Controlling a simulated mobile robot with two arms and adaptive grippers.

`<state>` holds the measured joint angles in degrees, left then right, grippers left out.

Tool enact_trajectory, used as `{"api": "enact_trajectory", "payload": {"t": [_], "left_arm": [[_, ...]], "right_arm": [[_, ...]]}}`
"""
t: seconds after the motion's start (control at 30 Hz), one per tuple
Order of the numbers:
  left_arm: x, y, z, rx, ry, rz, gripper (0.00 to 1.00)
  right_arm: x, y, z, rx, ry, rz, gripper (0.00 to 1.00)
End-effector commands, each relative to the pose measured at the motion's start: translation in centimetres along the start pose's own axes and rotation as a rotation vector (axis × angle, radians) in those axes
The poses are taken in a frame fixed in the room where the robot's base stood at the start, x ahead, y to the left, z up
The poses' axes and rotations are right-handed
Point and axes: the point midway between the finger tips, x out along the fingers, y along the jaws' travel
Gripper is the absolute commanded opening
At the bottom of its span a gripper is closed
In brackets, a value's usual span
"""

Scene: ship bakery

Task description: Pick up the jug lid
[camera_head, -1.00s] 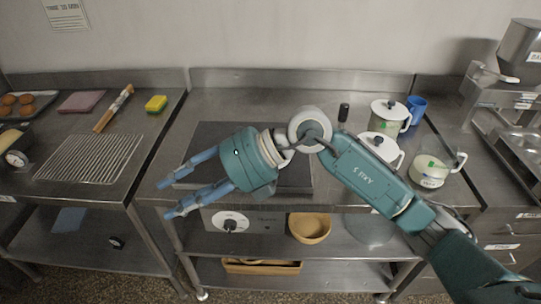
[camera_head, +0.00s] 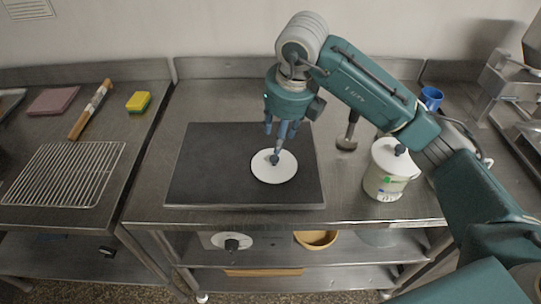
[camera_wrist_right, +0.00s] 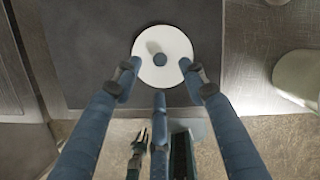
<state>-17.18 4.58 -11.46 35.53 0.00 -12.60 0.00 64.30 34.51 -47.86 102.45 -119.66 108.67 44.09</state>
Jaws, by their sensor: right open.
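The jug lid (camera_head: 266,173), a white disc with a dark knob, lies on the dark flat plate (camera_head: 205,165) on the middle counter. It also shows in the right wrist view (camera_wrist_right: 150,45). My right gripper (camera_head: 279,147) points down over the lid, its blue fingers spread and empty. In the right wrist view, its fingertips (camera_wrist_right: 160,80) are around and below the lid's lower half in the picture, with the knob ahead of them. Whether they touch the lid cannot be told. A white jug (camera_head: 385,180) with a knobbed lid on it stands at right. My left gripper is not seen.
A ladle-like utensil (camera_head: 348,132) and a blue cup (camera_head: 431,97) are near the right arm. A wire rack (camera_head: 65,175), rolling pin (camera_head: 90,110) and sponge (camera_head: 138,102) lie on the left counter. The plate around the lid is clear.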

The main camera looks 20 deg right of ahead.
Motion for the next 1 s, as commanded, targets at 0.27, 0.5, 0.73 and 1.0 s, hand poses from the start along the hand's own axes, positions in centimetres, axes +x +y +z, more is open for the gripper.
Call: {"api": "enact_trajectory", "payload": {"t": [0.27,0.5,0.73,1.0], "left_arm": [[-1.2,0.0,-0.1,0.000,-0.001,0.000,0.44],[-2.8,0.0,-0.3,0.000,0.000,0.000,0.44],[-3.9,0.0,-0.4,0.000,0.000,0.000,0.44],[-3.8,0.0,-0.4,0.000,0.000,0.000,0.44]], "right_arm": [[3.9,0.1,-0.1,0.000,0.003,0.001,0.42],[6.0,0.3,-0.2,-0.002,0.007,0.003,0.42],[9.2,0.3,-0.2,-0.001,0.003,0.002,0.42],[9.7,0.3,-0.2,-0.002,0.000,0.002,0.42]]}}
